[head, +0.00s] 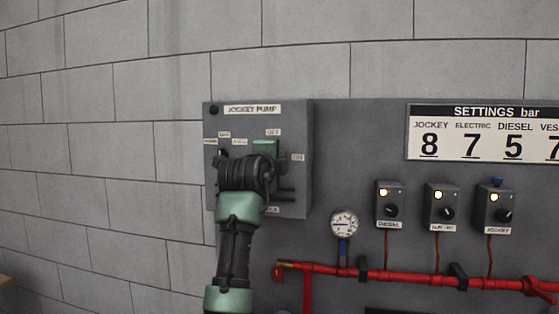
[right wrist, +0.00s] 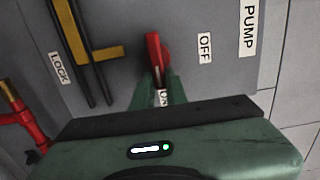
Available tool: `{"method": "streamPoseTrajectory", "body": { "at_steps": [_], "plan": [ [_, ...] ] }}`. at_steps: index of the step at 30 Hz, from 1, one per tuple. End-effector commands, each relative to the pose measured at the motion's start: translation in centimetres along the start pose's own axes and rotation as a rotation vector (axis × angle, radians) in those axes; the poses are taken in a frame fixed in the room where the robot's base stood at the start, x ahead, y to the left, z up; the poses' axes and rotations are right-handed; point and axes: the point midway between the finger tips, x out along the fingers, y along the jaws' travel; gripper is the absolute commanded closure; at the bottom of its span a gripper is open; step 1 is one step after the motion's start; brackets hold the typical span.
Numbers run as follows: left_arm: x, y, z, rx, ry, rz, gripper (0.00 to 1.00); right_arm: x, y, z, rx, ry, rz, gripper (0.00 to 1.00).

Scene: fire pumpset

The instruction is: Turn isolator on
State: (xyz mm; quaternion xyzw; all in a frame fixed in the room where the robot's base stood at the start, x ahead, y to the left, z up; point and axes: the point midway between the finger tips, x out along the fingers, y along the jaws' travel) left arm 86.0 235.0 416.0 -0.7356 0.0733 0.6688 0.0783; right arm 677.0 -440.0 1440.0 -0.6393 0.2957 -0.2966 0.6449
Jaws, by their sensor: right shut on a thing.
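The isolator is a red handle (right wrist: 157,52) on the front of the grey jockey pump panel (head: 292,120). In the right wrist view its lower end points toward the ON label (right wrist: 162,97), and the OFF label (right wrist: 204,48) is to its right. My right gripper (right wrist: 158,88) is shut on the handle's lower end; its fingers partly hide the grip. In the head view my right gripper (head: 266,150) is in front of the panel and hides the handle. My left gripper is in neither view.
Dark vertical bars with a yellow piece (right wrist: 100,53) stand beside the handle near the LOCK label (right wrist: 62,67). Right of the panel are a pressure gauge (head: 344,223), several small switch boxes (head: 390,205), a settings sign (head: 480,132) and red pipes (head: 400,275).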

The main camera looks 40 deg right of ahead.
Motion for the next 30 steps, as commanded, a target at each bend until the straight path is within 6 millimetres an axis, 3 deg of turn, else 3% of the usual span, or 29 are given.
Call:
{"method": "streamPoseTrajectory", "body": {
  "at_steps": [13, 14, 16, 26, 30],
  "plan": [
    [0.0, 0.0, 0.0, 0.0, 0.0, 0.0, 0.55, 0.0, 0.1, 0.3, 0.011, -0.008, 0.001, 1.0],
    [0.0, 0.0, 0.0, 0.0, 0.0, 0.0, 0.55, 0.0, 0.1, 0.3, 0.011, -0.008, 0.001, 0.81],
    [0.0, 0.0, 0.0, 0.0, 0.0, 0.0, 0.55, 0.0, 0.0, 0.3, 0.011, -0.007, 0.0, 0.65],
    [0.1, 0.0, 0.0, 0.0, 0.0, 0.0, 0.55, -0.2, -0.1, 0.1, 0.011, -0.002, -0.003, 0.65],
    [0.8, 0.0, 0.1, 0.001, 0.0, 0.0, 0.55, -1.5, 0.1, 0.2, 0.012, -0.003, -0.004, 0.65]
  ]
}}
